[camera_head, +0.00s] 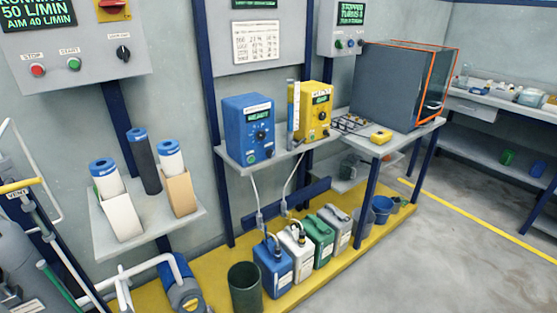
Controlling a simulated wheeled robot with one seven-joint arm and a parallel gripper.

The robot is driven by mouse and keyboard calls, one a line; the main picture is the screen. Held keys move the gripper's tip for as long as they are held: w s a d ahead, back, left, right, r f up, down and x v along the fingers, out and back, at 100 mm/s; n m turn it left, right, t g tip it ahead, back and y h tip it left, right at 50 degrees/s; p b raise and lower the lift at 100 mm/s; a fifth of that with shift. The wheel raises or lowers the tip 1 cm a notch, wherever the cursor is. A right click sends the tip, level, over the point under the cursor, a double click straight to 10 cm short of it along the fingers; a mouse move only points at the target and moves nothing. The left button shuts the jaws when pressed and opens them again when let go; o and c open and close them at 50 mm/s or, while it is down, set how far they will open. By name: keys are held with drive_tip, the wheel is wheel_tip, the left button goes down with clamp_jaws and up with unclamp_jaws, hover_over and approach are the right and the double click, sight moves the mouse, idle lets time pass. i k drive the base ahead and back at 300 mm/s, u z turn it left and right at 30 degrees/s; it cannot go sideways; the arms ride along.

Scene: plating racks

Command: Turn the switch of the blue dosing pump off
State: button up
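The blue dosing pump (247,128) stands on a grey wall shelf near the middle of the head view. Its front carries a small green display, a dark round knob in the middle and small controls near the bottom edge. Which way its switch is set is too small to tell. A yellow dosing pump (314,111) stands close to its right, with a clear upright tube between them. My gripper is not in view.
Below the shelf, a blue canister (273,268) and several others stand on a yellow platform, with a dark bin (244,288) in front. A filter shelf (190,222) juts out at left. A large grey box (392,90) sits on the bench at right. Open floor lies at lower right.

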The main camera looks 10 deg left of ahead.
sight(269, 152)
drive_tip(key=i, duration=1)
